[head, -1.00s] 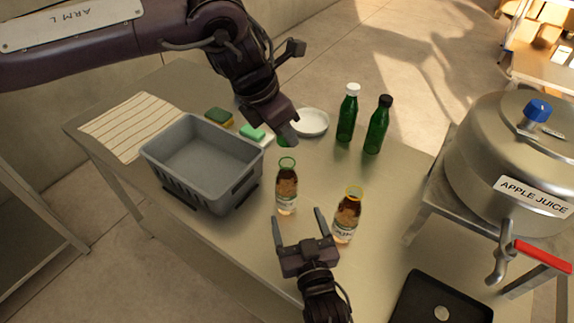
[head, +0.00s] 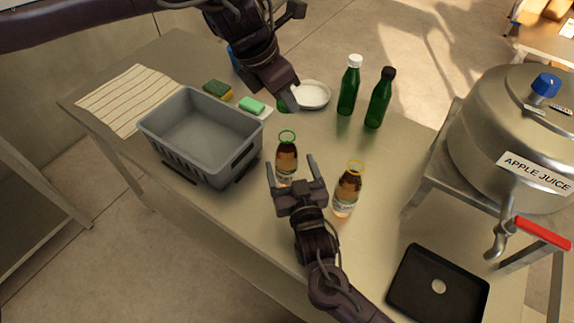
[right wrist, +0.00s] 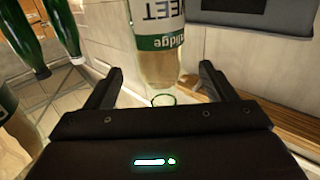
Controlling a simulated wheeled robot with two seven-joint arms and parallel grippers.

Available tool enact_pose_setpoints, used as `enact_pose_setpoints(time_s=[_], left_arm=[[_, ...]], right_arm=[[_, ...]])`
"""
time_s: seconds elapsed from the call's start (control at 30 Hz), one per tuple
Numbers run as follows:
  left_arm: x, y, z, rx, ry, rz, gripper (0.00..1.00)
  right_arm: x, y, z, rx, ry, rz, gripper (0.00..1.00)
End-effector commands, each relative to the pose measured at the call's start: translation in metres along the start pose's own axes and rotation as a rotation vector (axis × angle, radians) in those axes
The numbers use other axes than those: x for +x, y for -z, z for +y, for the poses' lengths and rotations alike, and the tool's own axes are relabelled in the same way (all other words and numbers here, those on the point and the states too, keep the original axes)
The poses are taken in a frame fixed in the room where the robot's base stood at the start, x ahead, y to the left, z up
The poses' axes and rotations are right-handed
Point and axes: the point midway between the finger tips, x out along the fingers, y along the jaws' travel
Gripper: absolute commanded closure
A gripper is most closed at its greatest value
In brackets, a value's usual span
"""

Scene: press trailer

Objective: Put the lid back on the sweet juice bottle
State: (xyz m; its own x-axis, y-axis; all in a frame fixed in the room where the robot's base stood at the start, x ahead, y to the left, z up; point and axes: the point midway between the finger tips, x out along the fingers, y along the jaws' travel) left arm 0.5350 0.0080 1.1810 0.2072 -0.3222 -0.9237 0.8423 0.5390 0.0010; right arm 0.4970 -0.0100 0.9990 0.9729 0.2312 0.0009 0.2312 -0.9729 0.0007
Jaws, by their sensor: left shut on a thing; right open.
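The sweet juice bottle (head: 287,153), brown with a green ring at its neck, stands upright on the table. In the right wrist view the bottle (right wrist: 160,52) appears upside down, its label showing "EET". My right gripper (head: 290,170) is open, its fingers at either side of the bottle's lower part. The right wrist view shows this gripper (right wrist: 160,85) with the bottle between or just beyond its fingertips; contact cannot be told. My left gripper (head: 288,100) is shut on a small green thing (head: 283,106), probably the lid, mostly hidden, above and behind the bottle.
A yellow-ringed bottle (head: 346,192) stands close to the right gripper. Green bottles with a white cap (head: 348,90) and a black cap (head: 379,100) stand behind.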

Motion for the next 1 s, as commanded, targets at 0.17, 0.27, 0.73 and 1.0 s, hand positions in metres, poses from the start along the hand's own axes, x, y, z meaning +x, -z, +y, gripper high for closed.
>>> enact_pose_setpoints(time_s=[0.17,0.27,0.73,1.0], left_arm=[[0.0,0.0,0.0,0.0,0.0,0.0,0.87],[0.0,0.0,0.0,0.0,0.0,0.0,0.87],[0.0,0.0,0.0,0.0,0.0,0.0,0.87],[0.0,0.0,0.0,0.0,0.0,0.0,0.87]], right_arm=[[0.034,0.001,0.0,-0.001,0.0,0.002,0.23],[0.047,0.001,0.0,0.001,0.0,0.002,0.23],[0.062,0.0,0.0,0.001,0.001,-0.001,0.23],[0.062,0.0,0.0,0.001,0.0,-0.001,0.52]])
